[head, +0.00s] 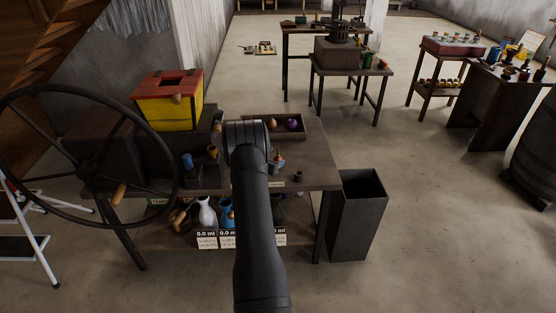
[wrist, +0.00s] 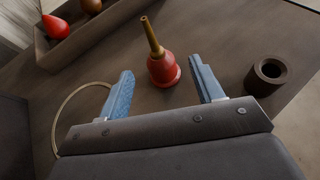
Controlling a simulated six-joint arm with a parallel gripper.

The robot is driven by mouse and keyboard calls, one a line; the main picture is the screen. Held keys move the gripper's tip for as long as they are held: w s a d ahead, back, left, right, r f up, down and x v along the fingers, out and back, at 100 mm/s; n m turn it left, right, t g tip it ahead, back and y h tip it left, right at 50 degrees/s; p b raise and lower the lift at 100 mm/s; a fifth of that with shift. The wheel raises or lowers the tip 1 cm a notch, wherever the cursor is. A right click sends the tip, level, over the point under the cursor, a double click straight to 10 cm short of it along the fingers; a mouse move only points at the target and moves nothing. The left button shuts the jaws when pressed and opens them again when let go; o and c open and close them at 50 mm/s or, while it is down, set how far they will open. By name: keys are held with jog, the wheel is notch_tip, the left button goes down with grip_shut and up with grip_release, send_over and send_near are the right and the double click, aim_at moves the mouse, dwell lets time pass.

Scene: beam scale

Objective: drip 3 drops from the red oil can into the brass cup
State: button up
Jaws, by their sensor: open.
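The red oil can (wrist: 163,70) with a long brass spout stands upright on the table in the wrist view. My gripper (wrist: 160,76) is open, with its blue fingers apart on either side of the can's line, and holds nothing. Part of the can (head: 278,165) shows beside my arm in the head view. A yellow-brown cup (head: 212,152) stands on the table left of my arm; it may be the brass cup. A dark brown round cup (wrist: 268,74) stands right of the can in the wrist view.
A wooden tray (wrist: 85,35) with a red and a brown item lies behind the can at left. A thin brass ring (wrist: 62,108) shows by the left finger. A large handwheel (head: 92,93) and a yellow-red box (head: 166,106) stand at left. A dark bin (head: 357,218) is on the floor at right.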

aim_at(276, 158)
jog(key=shift+x, duration=2.7)
jog(key=shift+r, duration=0.1)
jog(key=c, duration=1.1)
